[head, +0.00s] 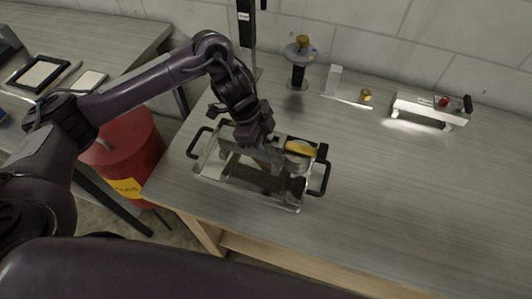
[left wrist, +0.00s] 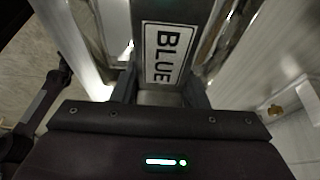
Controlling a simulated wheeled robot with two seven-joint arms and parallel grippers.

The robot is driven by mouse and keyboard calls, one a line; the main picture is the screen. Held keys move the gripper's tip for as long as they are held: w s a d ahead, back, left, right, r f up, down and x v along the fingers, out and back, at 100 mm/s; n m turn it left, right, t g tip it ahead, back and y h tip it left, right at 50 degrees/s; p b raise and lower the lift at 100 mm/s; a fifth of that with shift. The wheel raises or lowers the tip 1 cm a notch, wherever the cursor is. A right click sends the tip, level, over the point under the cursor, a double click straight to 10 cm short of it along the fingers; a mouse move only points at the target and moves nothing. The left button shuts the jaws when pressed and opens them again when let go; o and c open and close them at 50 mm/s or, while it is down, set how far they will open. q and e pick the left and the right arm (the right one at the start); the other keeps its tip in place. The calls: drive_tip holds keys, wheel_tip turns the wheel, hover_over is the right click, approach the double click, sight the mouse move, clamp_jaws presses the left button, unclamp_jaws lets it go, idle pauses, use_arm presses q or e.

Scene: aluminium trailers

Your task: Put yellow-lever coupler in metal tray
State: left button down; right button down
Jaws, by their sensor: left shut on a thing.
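The metal tray (head: 240,186) is a shiny rectangular tray with black handles at both ends, near the front left of the bench. The coupler, with its yellow lever (head: 301,148), is over the tray's right rear part. I cannot tell whether it touches the tray floor. My left gripper (head: 272,153) points down over the tray and is shut on the coupler. In the left wrist view the coupler's grey body, with a white label reading BLUE (left wrist: 162,53), lies between the fingers (left wrist: 160,93). My right gripper is not in view.
Behind the tray stand a dark post with a round disc and tan knob (head: 301,49), a white bracket by a brass piece (head: 348,90), and a white block with a red knob (head: 428,108). A red drum (head: 125,150) stands left, below. The bench's right front is clear.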

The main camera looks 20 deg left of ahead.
use_arm(q)
wheel_tip(320, 180, down, 3)
drive_tip(key=shift+s+f, duration=0.1)
drive_tip(key=shift+f, duration=0.45)
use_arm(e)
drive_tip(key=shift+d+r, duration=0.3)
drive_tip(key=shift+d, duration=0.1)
use_arm(q)
drive_tip(key=shift+f, duration=0.2)
drive_tip(key=c, duration=0.8)
unclamp_jaws()
drive_tip(key=shift+c, duration=0.2)
